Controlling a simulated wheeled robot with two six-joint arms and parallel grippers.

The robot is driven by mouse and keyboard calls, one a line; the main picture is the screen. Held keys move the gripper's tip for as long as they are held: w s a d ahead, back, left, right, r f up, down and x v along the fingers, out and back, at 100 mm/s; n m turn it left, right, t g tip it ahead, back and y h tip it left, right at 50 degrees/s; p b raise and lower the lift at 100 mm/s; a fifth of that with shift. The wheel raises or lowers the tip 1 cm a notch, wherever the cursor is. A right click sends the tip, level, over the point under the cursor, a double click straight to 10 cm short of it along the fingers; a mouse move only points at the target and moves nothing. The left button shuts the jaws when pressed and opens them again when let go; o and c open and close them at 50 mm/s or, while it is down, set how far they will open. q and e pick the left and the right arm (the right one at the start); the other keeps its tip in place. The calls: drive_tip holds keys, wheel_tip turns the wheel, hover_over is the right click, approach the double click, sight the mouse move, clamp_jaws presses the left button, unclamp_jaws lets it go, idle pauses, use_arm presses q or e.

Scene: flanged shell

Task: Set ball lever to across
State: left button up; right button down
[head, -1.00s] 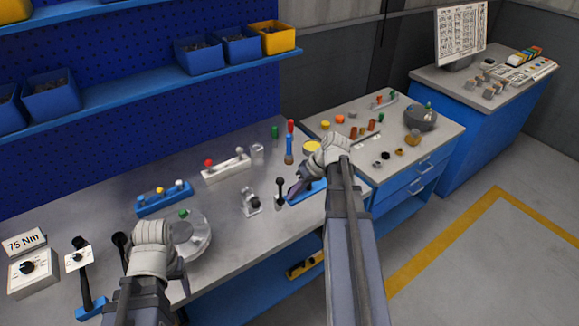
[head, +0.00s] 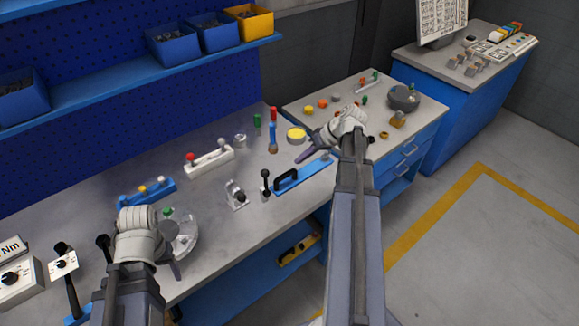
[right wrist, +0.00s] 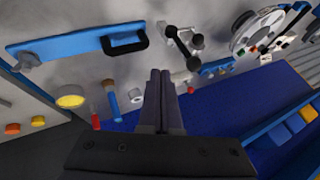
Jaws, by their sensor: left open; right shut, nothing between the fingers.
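A black lever with a ball knob (head: 265,184) stands upright on the bench, between a small silver fitting and a blue bar with a black handle. What looks like the same lever shows near the top of the right wrist view (right wrist: 180,46), with its rod slanted. My right gripper (head: 308,150) is shut and empty, held beyond the lever to its right, above the bench and apart from it. Its closed fingers show in the right wrist view (right wrist: 160,82). My left gripper (head: 175,262) is open at the lower left, beside the round grey dial plate (head: 185,236).
The blue bar with the black handle (head: 318,172) lies right of the lever. The silver fitting (head: 236,196) stands close on its left. A white base with red and white knobs (head: 208,162), a screwdriver-like blue tool (head: 272,140) and a yellow disc (head: 296,134) lie behind.

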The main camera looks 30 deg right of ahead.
drive_tip(key=w+a+f+b, duration=0.4)
drive_tip(key=a+f+b, duration=0.2)
drive_tip(key=a+f, duration=0.1)
drive_tip(key=shift+w+a+f, duration=0.15)
drive_tip(key=shift+a, duration=0.25)
drive_tip(key=shift+w, duration=0.15)
